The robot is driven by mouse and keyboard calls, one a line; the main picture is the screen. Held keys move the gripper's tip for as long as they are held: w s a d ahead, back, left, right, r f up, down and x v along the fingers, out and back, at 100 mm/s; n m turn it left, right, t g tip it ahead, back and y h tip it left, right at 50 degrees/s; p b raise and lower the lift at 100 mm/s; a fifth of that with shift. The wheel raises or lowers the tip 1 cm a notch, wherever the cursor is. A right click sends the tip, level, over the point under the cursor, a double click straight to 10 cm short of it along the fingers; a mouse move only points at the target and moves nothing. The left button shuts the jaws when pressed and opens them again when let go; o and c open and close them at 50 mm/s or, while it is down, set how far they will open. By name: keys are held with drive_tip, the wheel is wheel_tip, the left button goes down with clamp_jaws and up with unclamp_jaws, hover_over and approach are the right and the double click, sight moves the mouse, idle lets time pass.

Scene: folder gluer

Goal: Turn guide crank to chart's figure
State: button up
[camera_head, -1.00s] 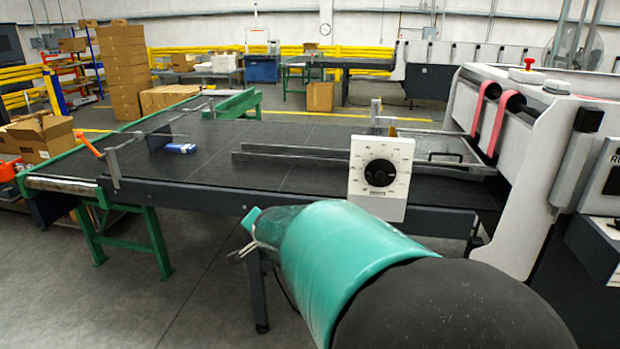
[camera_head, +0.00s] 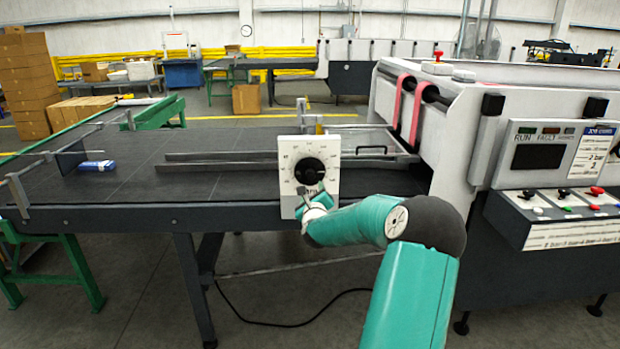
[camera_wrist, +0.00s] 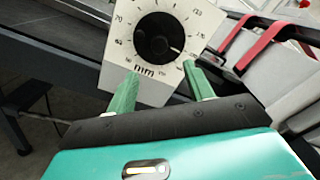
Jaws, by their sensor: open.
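The guide crank is a round black knob on a white dial plate (camera_head: 290,150), fixed at the near side of the feed table. In the wrist view the knob (camera_wrist: 158,37) sits inside a ring of numbers marked "mm". A pale pointer mark on it aims toward the lower right; the exact figure is too small to read surely. My gripper (camera_head: 308,197) is just below the knob in the head view. In the wrist view its two green fingers (camera_wrist: 160,70) are open and empty, short of the knob. A white printed card (camera_head: 590,152) hangs on the machine; most of its text is unreadable.
The machine's control panel (camera_head: 570,202) with coloured knobs stands at right, below RUN and FAULT lamps. The dark feed table (camera_head: 130,217) extends left, with a blue object (camera_head: 97,165) on it. Metal guide rails (camera_head: 220,165) lie behind the dial. Open floor is in front.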

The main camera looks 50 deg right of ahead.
sight(310, 176)
drive_tip(key=x, duration=1.2)
drive_tip(key=shift+f, duration=0.1)
drive_tip(key=c, duration=1)
